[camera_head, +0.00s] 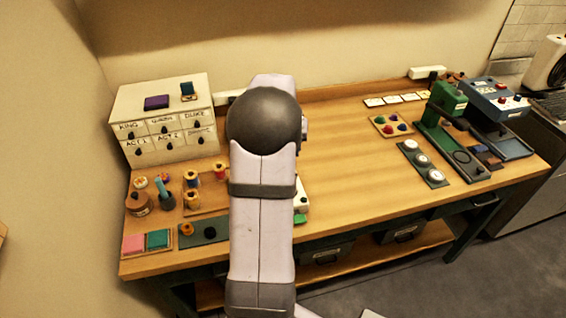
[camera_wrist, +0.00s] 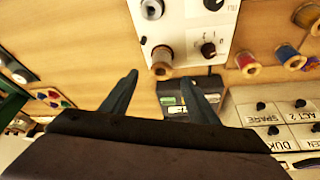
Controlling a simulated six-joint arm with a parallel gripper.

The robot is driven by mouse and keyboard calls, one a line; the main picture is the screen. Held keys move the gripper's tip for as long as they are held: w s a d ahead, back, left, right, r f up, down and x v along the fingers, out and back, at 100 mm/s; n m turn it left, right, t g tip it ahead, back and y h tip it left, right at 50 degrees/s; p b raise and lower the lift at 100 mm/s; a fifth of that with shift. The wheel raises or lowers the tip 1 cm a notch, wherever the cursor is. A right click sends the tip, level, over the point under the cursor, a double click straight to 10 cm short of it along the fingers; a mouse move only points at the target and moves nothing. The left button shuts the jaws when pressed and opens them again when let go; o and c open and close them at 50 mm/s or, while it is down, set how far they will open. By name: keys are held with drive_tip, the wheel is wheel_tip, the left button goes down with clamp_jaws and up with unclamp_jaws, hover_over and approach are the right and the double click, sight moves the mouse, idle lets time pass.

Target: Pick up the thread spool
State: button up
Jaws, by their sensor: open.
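Several thread spools stand on the left of the table: one with orange-red thread (camera_head: 220,171), one with dark thread (camera_head: 191,179) and one yellowish (camera_head: 193,200). Another tan spool (camera_wrist: 161,64) sits at the edge of a white panel, just beyond my fingertips in the picture. My gripper (camera_wrist: 160,78) is open, with nothing visible between its fingers. My arm hides it in the head view.
A white drawer cabinet (camera_head: 167,138) stands at back left. Pink (camera_head: 133,244) and teal (camera_head: 158,239) pads lie at front left. The white panel (camera_wrist: 178,30) with knobs lies ahead of my fingers. The table's middle right is clear; green (camera_head: 446,103) and blue (camera_head: 494,103) machines stand farther right.

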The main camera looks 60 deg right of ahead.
drive_tip(key=shift+p+x, duration=1.85)
drive_tip(key=shift+x, duration=1.6)
drive_tip(key=shift+a, duration=0.15)
drive_tip(key=c, duration=1.1)
